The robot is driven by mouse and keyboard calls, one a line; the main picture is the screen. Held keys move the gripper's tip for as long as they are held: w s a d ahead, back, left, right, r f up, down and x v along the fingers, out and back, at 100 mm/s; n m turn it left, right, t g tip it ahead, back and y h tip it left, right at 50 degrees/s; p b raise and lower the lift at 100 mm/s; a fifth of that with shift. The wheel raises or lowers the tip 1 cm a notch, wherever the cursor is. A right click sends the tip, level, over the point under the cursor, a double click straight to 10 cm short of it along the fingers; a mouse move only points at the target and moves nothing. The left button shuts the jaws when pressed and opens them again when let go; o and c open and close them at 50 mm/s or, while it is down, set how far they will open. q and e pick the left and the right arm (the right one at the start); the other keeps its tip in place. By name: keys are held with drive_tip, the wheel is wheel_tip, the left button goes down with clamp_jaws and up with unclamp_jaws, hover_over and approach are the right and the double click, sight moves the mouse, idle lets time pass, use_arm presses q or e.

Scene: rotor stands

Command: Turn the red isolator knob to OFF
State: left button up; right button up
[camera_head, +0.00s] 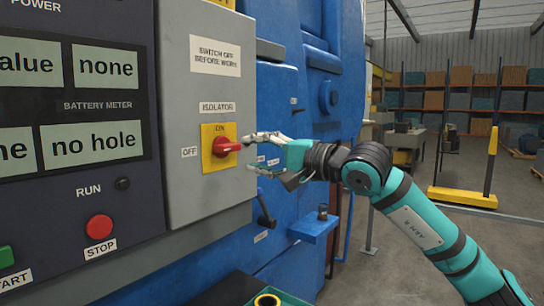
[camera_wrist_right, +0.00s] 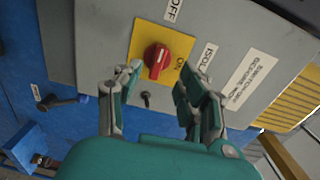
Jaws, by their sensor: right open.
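The red isolator knob (camera_head: 225,146) sits on a yellow plate (camera_head: 212,164) on the grey panel. The plate reads ON above the knob, and the OFF label (camera_head: 189,152) is to its left. The knob's raised grip looks roughly sideways, in line with OFF; which end is its pointer I cannot tell. My right gripper (camera_head: 252,155) is open just right of the knob in the head view. In the right wrist view the knob (camera_wrist_right: 157,60) shows between and beyond the open fingers (camera_wrist_right: 158,82), apparently untouched. My left gripper is not in view.
A dark panel on the left has a red STOP button (camera_head: 99,228) and a green START button (camera_head: 5,257). A lever (camera_head: 265,208) and a blue shelf (camera_head: 314,227) stick out of the blue machine below my right gripper. Open floor lies to the right.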

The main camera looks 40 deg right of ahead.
drive_tip(key=shift+v, duration=2.1)
drive_tip(key=shift+a, duration=0.1)
